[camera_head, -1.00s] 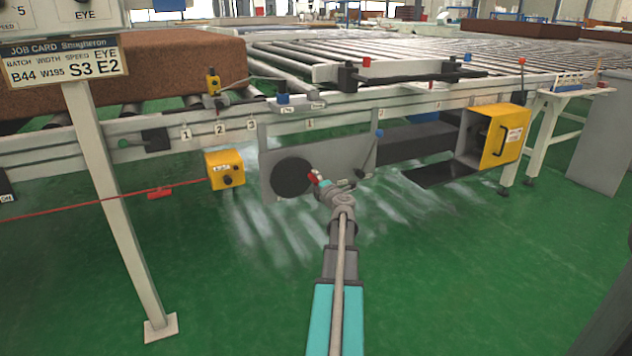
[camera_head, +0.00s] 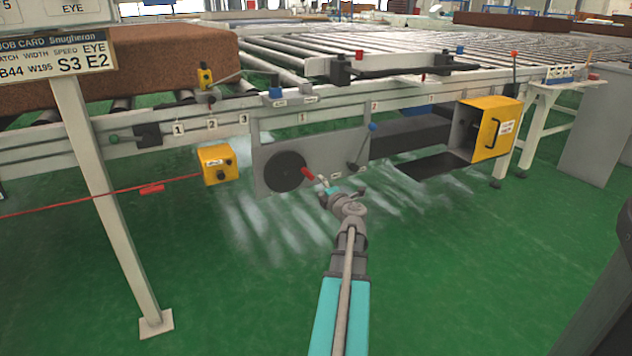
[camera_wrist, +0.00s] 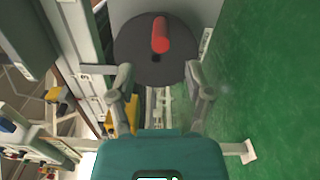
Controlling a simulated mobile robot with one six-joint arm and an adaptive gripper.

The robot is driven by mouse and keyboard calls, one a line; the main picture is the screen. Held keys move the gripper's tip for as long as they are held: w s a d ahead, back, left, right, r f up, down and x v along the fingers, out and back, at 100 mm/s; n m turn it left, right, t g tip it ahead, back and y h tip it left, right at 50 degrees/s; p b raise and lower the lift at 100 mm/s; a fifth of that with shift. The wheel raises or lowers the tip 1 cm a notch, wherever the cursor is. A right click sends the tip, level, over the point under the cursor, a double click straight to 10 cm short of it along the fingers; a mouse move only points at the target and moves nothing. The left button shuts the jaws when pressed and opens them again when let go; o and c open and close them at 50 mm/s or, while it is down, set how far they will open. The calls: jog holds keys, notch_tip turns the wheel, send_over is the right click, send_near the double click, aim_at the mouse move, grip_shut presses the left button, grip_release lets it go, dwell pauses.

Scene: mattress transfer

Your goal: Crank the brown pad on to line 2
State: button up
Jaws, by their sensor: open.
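The brown pad (camera_head: 120,68) lies on the rollers at the left, its right end near the numbered tags. The line 2 tag (camera_head: 212,124) is on the front rail, between tags 1 and 3. The crank is a black disc (camera_head: 280,174) on a grey plate below the rail, with a red handle (camera_head: 308,174) on its right side. My gripper (camera_head: 326,187) is open and empty, just right of the handle. In the wrist view the handle (camera_wrist: 160,34) stands on the disc (camera_wrist: 135,55), beyond the open fingertips (camera_wrist: 160,80) and apart from them.
A yellow control box (camera_head: 217,165) hangs left of the crank. A lever with a blue knob (camera_head: 372,127) stands right of it on the plate. A yellow guard box (camera_head: 490,130) is farther right. A job card post (camera_head: 105,200) and red cord (camera_head: 100,205) are at left. The green floor in front is clear.

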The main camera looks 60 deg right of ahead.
jog(key=v, duration=0.3)
jog(key=shift+c, duration=0.3)
